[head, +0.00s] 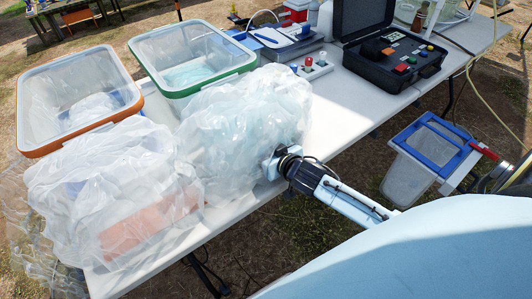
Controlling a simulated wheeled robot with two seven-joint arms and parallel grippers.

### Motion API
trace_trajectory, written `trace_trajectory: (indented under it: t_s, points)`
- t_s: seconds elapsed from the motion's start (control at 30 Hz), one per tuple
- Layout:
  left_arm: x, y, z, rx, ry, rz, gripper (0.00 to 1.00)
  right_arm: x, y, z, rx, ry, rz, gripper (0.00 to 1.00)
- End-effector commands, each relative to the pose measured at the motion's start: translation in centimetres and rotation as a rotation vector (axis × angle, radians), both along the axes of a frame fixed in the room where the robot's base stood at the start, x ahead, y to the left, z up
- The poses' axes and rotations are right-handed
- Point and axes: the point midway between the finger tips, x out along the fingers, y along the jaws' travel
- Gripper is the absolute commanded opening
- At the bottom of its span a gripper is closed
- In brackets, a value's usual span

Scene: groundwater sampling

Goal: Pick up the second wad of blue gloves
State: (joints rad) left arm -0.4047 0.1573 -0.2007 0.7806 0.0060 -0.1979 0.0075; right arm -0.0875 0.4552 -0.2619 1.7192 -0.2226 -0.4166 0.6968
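Pale blue crumpled material, possibly gloves, lies in the green-rimmed clear bin (150,50). The right clear plastic bag (235,115) bulges over the table's front edge, and pale blue shows faintly through it. I cannot make out separate glove wads. One arm, apparently my left, reaches from the lower right, and its gripper (272,166) is at the right bag's lower right side. Plastic covers or adjoins its fingers, so I cannot tell whether they are open or shut. A dark joint, apparently of my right arm, shows at the right edge; its gripper is not in view.
An orange-rimmed bin (30,110) stands left. Another clear bag (110,185) with an orange patch sits in front. An open black case (385,62) and a blue-handled tray (285,40) are behind on the white table (335,105). A blue-rimmed container (410,178) is below, right.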

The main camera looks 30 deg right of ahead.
Motion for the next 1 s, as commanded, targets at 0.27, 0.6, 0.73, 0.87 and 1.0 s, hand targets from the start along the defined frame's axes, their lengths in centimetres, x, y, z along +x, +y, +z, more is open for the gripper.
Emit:
trace_trajectory:
  t_s: [0.27,0.6,0.73,0.87,1.0]
  points:
    - [-0.2,0.6,-1.0,0.014,0.014,-0.017,0.36,0.0,0.0,-0.9,-0.001,0.000,0.000,0.40]
    - [-0.3,0.6,-1.0,0.013,0.014,-0.018,0.36,-0.1,0.0,-0.9,-0.001,0.001,0.000,0.22]
    - [-0.1,0.5,-0.6,0.015,0.016,-0.016,0.36,0.0,-0.1,0.2,-0.001,-0.001,0.000,0.22]
    - [0.0,0.3,-0.1,0.017,0.035,-0.013,0.36,0.0,-0.1,2.8,0.000,-0.003,0.001,0.22]
    - [0.3,0.0,0.4,0.022,0.067,-0.009,0.36,0.0,-0.1,5.8,-0.001,-0.004,0.002,0.22]
